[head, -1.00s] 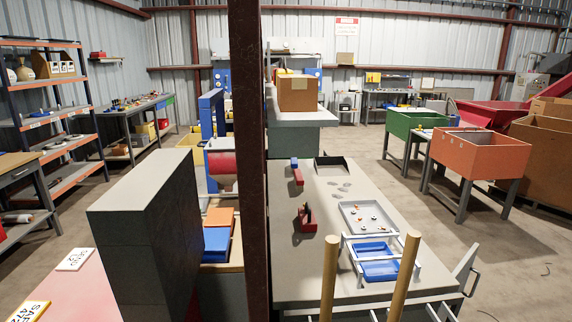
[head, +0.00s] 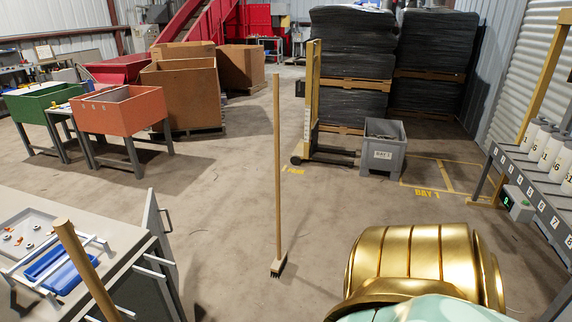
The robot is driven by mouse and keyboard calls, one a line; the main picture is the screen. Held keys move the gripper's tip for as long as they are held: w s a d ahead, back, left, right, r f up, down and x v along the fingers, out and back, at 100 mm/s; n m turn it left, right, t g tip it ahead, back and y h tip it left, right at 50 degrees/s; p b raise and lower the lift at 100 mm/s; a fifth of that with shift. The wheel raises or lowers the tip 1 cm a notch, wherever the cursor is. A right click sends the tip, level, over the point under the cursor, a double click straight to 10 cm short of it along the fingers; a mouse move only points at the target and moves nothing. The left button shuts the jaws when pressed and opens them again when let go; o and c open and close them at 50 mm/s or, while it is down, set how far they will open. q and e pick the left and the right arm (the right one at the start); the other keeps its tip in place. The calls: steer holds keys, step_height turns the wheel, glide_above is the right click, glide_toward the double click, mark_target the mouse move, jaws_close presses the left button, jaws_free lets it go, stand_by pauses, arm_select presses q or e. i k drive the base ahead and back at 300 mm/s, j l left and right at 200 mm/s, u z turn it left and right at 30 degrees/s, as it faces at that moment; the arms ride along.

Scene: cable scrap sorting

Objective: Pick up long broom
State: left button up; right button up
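A long broom (head: 278,170) stands upright on the concrete floor near the middle of the head view. It has a thin light-wood handle and a small wooden head (head: 278,264) with dark bristles touching the floor. Nothing visible holds it. Another wooden pole (head: 88,270) rises at the lower left beside the workbench; its lower end is out of view. A gold and pale green part of my own body fills the lower right. Neither of my grippers is in view.
A grey workbench (head: 112,226) with a blue tray (head: 62,268) stands at lower left. An orange bin (head: 122,112) and cardboard boxes (head: 180,92) stand behind. A grey crate (head: 383,150) and yellow stacker (head: 312,100) are beyond the broom. The floor around the broom is clear.

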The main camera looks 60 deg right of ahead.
mark_target(280, 260)
steer(key=z, duration=2)
steer(key=i+z, duration=0.1)
steer(key=i, duration=0.35)
steer(key=i+j+z, duration=0.1)
steer(key=i, duration=0.3)
